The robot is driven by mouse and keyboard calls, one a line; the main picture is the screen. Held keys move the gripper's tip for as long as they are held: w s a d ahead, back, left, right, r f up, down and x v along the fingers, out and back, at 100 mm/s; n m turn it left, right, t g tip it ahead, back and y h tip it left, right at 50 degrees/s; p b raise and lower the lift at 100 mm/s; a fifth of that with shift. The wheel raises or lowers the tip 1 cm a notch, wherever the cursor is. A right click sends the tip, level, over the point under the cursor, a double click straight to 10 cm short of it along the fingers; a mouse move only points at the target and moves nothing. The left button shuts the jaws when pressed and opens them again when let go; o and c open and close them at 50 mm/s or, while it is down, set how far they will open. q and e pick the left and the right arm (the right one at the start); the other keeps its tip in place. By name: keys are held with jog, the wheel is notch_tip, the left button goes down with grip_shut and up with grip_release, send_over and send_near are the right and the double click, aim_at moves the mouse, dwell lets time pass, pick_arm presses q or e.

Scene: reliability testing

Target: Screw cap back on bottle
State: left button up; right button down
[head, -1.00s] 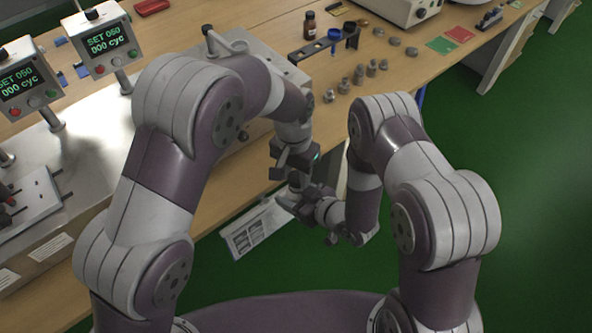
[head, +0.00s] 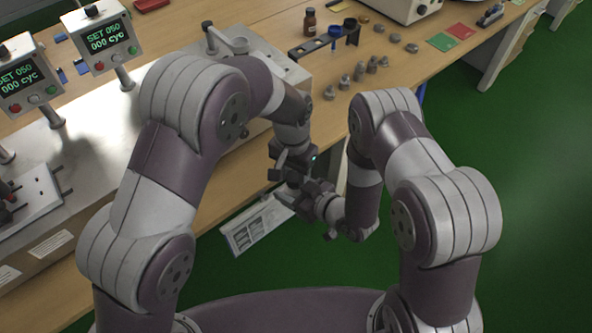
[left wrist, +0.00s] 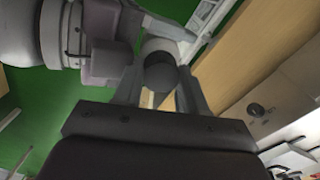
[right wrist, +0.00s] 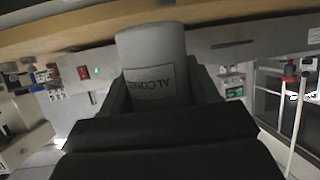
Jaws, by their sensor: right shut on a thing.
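My right gripper (right wrist: 150,108) is shut on a pale grey bottle (right wrist: 150,45) with a printed label, partly legible and upside down in the right wrist view. In the left wrist view, a dark round cap-like piece (left wrist: 160,73) shows in front of the pale bottle (left wrist: 160,46). It lies between the fingers of my left gripper (left wrist: 160,92), with narrow gaps at its sides, so this gripper looks open around it. I cannot tell how the cap is seated on the bottle. In the head view, the left gripper (head: 296,165) and right gripper (head: 312,190) meet beyond the bench edge, hiding the bottle.
The wooden bench (head: 310,125) holds a metal test machine (head: 285,62), several small metal parts (head: 358,75), a brown bottle (head: 309,22) and a black holder (head: 318,45). Two display units (head: 105,38) stand at left. Green floor (head: 540,180) is open at right.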

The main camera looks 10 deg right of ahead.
pick_arm(q)
jog(key=shift+s+r, duration=0.15)
jog(key=shift+r, duration=0.85)
jog(key=shift+s+r, duration=0.15)
jog(key=shift+r, duration=0.8)
pick_arm(e)
jog(key=shift+w+r, duration=0.35)
jog(key=shift+w, duration=0.2)
pick_arm(q)
jog(key=shift+w+d+r, duration=0.1)
jog(key=shift+r, duration=0.25)
pick_arm(e)
jog(key=shift+s+f, duration=0.1)
jog(key=shift+f, duration=0.1)
pick_arm(q)
jog(key=shift+c, duration=0.8)
jog(key=shift+o, duration=1.3)
jog(key=shift+f, duration=0.1)
pick_arm(e)
jog(key=shift+r, duration=0.1)
pick_arm(q)
jog(key=shift+w+f, duration=0.1)
